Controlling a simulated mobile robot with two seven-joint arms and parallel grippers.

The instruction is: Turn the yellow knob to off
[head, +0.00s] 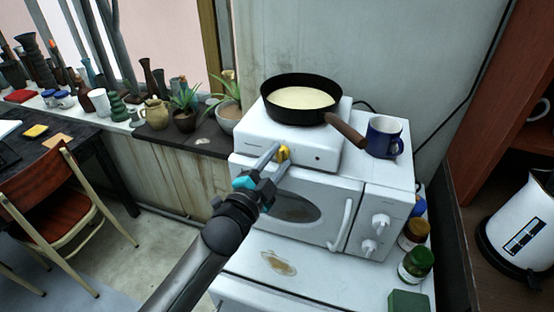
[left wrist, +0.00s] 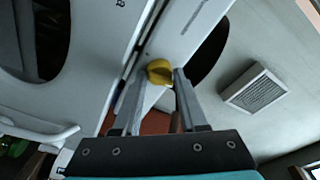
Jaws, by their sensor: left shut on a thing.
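The yellow knob (head: 284,153) sits on the front face of a white hot plate (head: 318,160). A black frying pan (head: 300,117) with pale contents stands on the hot plate, its brown handle pointing right. My left gripper (head: 278,151) reaches up from below and is shut on the yellow knob. In the left wrist view, the knob (left wrist: 159,72) lies between the tips of its two grey fingers (left wrist: 160,80). The fingers partly cover the knob, and I cannot tell its exact turn angle. My right gripper is not in view.
The hot plate stands on a white microwave (head: 310,215) with a door handle and two dials. A blue mug (head: 384,137) is right of the pan handle. Jars (head: 416,263) stand at lower right. A white kettle (head: 520,228) is at far right. Potted plants (head: 185,112) line the left ledge.

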